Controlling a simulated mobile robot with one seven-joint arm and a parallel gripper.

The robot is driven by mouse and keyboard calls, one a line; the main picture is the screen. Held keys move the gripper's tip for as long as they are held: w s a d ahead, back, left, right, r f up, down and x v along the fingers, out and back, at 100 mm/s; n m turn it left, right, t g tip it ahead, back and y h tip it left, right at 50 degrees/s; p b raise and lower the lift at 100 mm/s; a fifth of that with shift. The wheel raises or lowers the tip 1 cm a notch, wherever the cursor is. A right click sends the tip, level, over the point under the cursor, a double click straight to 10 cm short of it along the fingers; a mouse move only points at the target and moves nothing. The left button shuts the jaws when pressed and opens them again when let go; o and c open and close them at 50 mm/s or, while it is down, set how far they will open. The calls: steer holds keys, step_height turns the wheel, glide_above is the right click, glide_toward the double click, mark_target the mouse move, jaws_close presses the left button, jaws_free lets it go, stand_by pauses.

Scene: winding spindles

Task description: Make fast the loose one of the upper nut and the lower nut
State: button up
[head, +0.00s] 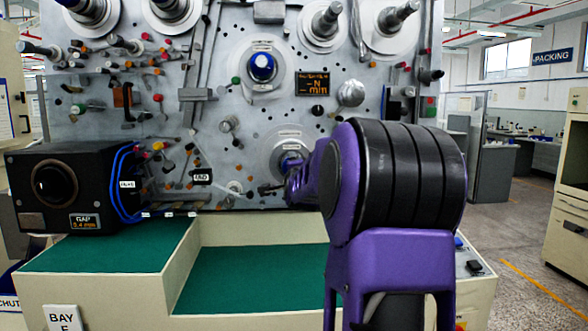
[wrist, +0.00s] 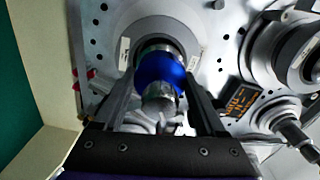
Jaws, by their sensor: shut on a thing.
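The upper nut (head: 262,67) is blue and sits on a round light plate high in the middle of the panel, clear of my gripper. The lower nut (wrist: 160,72) is a blue ring on a silver spindle, in front of a grey disc. In the head view the lower nut (head: 290,165) is mostly hidden behind my purple wrist. My gripper (wrist: 160,88) is shut on the lower nut, one dark finger on each side of it, with the spindle end between them. I cannot tell by eye which nut is loose.
A black box (head: 75,185) with a dial and a "GAP 0.4 mm" display stands at left, with blue cables. A small display (head: 313,83) is right of the upper nut. Several knobs and pegs jut from the panel. The green bench top (head: 250,280) below is clear.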

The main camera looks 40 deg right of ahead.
steer(key=shift+r, duration=0.15)
stand_by(0.3)
steer(key=o, duration=1.3)
